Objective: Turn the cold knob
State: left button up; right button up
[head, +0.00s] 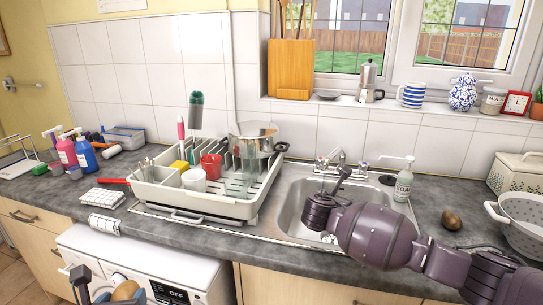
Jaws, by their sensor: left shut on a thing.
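The metal tap (345,172) stands behind the sink (290,212), with a small knob on its left (321,160) and another on its right (363,167). I cannot tell which is the cold knob. My right arm reaches in from the right over the sink. Its dark gripper (322,190) is just in front of the left knob; whether it touches it or is open is hidden. My left gripper (100,289) is at the bottom left edge, in front of the white washing machine, shut on a tan rounded thing (125,290), partly cut off.
A dish rack (240,208) with cups, utensils and a steel pot (255,140) stands left of the sink. A soap bottle (404,182) stands right of the tap. A brown oval thing (451,220) and a colander (525,220) are farther right.

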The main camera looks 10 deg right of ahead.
aim_at(363, 166)
jog(key=i+l, duration=0.6)
jog(key=l, duration=0.25)
